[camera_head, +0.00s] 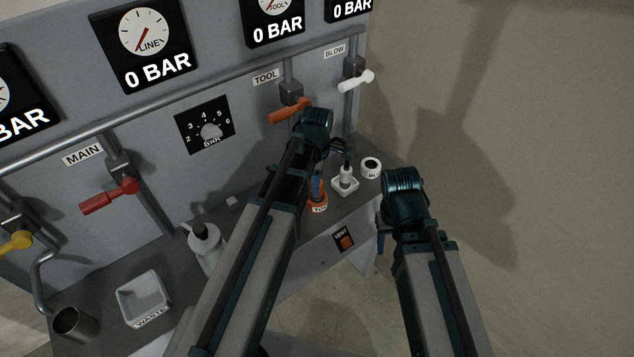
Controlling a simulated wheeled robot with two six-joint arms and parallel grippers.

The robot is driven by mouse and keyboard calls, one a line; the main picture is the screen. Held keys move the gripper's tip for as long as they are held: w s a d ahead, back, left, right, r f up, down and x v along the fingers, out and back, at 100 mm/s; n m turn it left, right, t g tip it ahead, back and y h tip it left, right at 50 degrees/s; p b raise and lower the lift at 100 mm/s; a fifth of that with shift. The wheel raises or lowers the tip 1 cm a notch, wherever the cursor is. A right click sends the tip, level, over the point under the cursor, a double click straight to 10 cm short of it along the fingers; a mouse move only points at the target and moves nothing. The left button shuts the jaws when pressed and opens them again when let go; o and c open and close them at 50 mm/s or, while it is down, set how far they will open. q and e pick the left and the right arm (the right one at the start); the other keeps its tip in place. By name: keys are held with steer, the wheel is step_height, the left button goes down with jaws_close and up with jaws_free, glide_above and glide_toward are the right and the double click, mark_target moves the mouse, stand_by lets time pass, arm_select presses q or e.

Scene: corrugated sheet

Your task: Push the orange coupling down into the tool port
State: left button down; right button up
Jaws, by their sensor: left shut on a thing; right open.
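The orange tool port (318,208) sits on the bench ledge, with a small label on its front. My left gripper (316,187) points down right over it, with a blue fingertip showing just above the orange ring. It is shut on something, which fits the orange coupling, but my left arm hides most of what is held. I cannot tell where the coupling ends and the port begins, or how deep it sits. My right gripper (380,243) is open and empty, off the ledge's right end; its fingers are mostly hidden by its wrist.
An orange lever (290,111) is close behind my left wrist. A bottle (206,245), waste tray (143,296) and metal cup (74,324) stand at left.

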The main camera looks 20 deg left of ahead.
arm_select(q)
steer(key=shift+f+b, duration=0.75)
steer(key=shift+f, duration=0.15)
steer(key=shift+c, duration=1.8)
jaws_free()
steer(key=shift+r, duration=0.15)
step_height(320, 180, up, 14)
steer(key=p, duration=1.4)
steer(key=shift+f, duration=0.2)
steer(key=s+d+f+m+b, duration=0.3)
steer(key=s+d+m, duration=0.2)
steer(key=m, duration=0.6)
steer(key=s+d+f+m+y+b, duration=0.1)
steer(key=s+d+f+m+b, duration=0.3)
steer(key=s+m, duration=0.5)
steer(key=d+m, duration=0.1)
steer(key=m, duration=0.2)
steer(key=shift+s+d, duration=0.15)
steer(key=shift+d, duration=0.1)
